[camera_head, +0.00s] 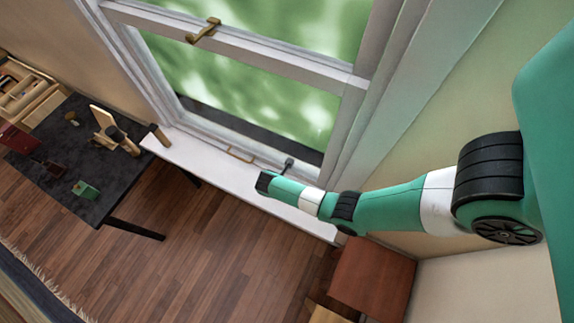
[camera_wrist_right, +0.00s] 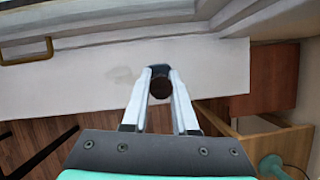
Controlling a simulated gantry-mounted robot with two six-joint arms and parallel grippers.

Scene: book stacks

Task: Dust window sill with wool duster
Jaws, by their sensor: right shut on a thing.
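The white window sill (camera_head: 205,163) runs below the window in the head view. It also fills the upper middle of the right wrist view (camera_wrist_right: 60,88), with a faint grey smudge (camera_wrist_right: 121,73) left of my fingers. My right gripper (camera_head: 266,183) is over the right half of the sill. My left gripper is not in view.
The window frame (camera_head: 250,55) rises behind the sill, with a brass handle (camera_head: 240,154) low on it. A small dark item (camera_head: 289,163) shows beside my gripper. A dark table (camera_head: 60,150) with several objects stands left. A red-brown box (camera_head: 372,275) is below the sill's right end.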

